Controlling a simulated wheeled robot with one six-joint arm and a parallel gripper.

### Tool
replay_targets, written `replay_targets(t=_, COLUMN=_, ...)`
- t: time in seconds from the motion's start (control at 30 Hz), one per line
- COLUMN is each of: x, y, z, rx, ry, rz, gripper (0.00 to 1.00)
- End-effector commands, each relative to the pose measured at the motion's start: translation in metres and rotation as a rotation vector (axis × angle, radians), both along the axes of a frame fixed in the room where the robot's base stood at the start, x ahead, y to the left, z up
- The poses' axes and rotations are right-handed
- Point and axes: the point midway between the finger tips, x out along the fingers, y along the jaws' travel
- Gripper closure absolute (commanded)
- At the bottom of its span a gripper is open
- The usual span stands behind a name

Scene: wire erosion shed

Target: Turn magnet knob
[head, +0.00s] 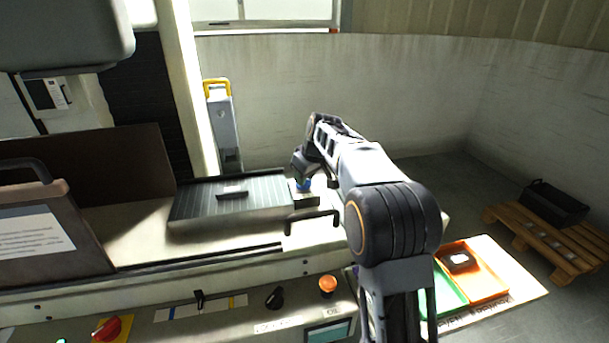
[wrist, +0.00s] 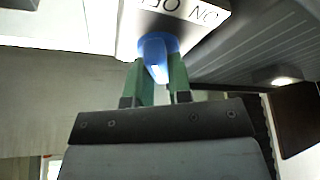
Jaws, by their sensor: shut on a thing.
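The magnet knob (wrist: 156,58) is blue and sits on the light end face of the magnetic chuck, below printed "ON" and "OF" lettering. My gripper (wrist: 160,76) has its green fingers on both sides of the knob's lever, shut on it. The chuck (head: 195,205) is a dark ribbed plate on the machine bed, with a dark bar (head: 232,190) lying on top.
A black handle (head: 312,218) stands in front of the chuck. A control panel with an orange button (head: 327,284) and a red switch (head: 107,328) runs along the front. Green (head: 449,291) and orange (head: 488,284) trays are at right. A pallet (head: 545,238) holds a black box.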

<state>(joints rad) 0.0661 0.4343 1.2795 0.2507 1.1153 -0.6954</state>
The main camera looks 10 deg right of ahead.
Motion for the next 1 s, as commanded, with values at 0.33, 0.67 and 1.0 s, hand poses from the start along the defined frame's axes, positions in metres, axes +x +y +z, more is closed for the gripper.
replay_targets(t=0.33, x=-0.0007, y=0.0021, z=0.0027, rx=-0.002, ry=0.000, rz=-0.325, gripper=1.00)
replay_targets(t=0.67, x=-0.0006, y=0.0033, z=0.0025, rx=-0.002, ry=-0.001, rz=-0.638, gripper=1.00)
replay_targets(t=1.0, x=-0.0001, y=0.0042, z=0.0015, rx=-0.003, ry=0.000, rz=-0.956, gripper=1.00)
